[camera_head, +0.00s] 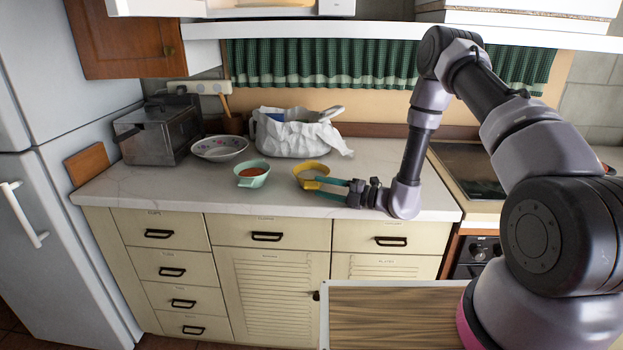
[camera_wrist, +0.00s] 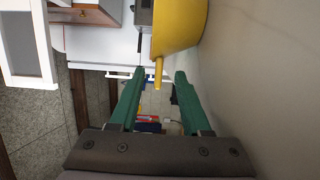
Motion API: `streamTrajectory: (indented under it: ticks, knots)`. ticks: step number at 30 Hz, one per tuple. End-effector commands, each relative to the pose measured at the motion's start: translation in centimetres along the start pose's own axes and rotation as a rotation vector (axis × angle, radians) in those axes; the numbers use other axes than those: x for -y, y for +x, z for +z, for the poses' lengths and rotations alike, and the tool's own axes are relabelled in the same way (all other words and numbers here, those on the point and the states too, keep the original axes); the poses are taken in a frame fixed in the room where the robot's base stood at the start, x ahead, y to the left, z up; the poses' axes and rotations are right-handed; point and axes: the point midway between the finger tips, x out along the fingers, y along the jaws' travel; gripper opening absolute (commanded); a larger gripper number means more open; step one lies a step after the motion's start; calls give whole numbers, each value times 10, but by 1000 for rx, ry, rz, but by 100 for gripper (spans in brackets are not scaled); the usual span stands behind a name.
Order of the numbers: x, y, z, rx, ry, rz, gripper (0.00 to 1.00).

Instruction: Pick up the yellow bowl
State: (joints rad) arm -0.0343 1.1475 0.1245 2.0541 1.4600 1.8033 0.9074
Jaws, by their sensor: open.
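The yellow bowl (camera_head: 312,167) stands upright on the white countertop, towards its right half. In the wrist view the bowl (camera_wrist: 180,27) fills the top middle, and its short yellow handle (camera_wrist: 158,73) points down towards me. My gripper (camera_head: 317,184), with green fingers, reaches in from the right at the bowl's front side. In the wrist view my gripper (camera_wrist: 160,73) is open, with the handle between its fingertips and a visible gap on both sides. The bowl's far side is cut off in the wrist view.
A mint bowl with orange contents (camera_head: 252,176) stands left of the yellow bowl. Behind are a patterned bowl (camera_head: 219,148), a crumpled white bag (camera_head: 300,139) and a metal toaster oven (camera_head: 148,135). A stove (camera_head: 467,170) is at right. Bare countertop (camera_head: 150,188) lies front left.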

Motion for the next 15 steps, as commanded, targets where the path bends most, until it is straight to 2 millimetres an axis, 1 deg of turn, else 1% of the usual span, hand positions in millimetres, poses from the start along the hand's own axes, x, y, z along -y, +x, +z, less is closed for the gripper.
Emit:
streamTrajectory:
  ticks: [3, 7, 11, 15]
  knots:
    - [-2, 18, -3, -6, -2, 1, 48]
    - [-2, 38, -4, -6, -3, 0, 48]
    - [-2, 48, -4, -4, -2, 0, 48]
    - [-2, 49, -3, -3, -2, 0, 48]
